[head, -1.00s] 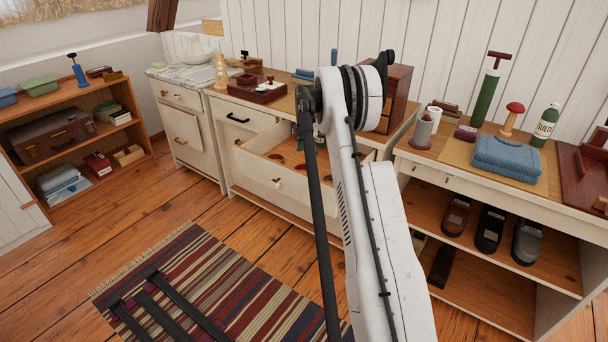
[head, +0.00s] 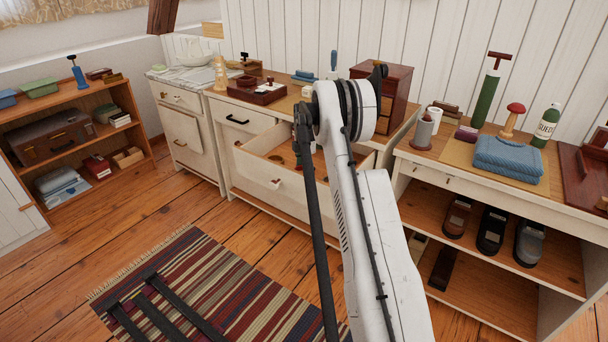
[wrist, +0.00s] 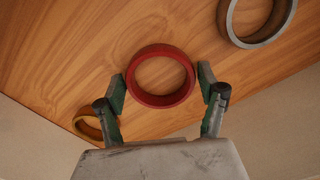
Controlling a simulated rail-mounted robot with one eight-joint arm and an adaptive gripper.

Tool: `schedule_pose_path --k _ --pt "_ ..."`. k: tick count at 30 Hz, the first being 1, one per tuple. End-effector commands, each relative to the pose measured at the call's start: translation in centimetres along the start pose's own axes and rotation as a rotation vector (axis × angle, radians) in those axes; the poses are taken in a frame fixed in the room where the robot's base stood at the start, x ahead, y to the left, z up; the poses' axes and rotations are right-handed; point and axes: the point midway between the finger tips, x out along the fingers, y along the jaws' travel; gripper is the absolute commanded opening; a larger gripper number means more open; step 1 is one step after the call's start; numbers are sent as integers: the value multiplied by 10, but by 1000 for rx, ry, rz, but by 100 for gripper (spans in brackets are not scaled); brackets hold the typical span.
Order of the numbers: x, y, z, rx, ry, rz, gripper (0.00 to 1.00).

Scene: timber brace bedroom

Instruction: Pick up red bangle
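The red bangle (wrist: 160,101) lies flat on the wooden floor of the open drawer (head: 255,172), seen near the middle of the wrist view. My gripper (wrist: 161,84) is open, with one green-padded finger on each side of the bangle and small gaps beside it. I cannot tell how far the fingertips are above the drawer floor. In the head view my arm hides most of the drawer's inside, and I cannot make out the red bangle there.
A grey bangle (wrist: 262,42) lies to the upper right of the red one. A yellow bangle (wrist: 78,123) lies at lower left, partly behind a finger. The drawer walls stand close by. A wooden chest (head: 393,90) stands on the top behind my arm.

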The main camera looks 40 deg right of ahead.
Motion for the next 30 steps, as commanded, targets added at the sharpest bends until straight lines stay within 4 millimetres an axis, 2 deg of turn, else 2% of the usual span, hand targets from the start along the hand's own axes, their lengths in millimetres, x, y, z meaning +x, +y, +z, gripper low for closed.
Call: schedule_pose_path --k 1,8,17,20,30 --pt "0 0 0 0 0 0 63" --pt "0 0 0 0 0 0 32" --pt "-5 0 0 0 0 0 31" --pt "-17 0 0 0 0 0 31" --pt "-79 0 0 0 0 0 31"
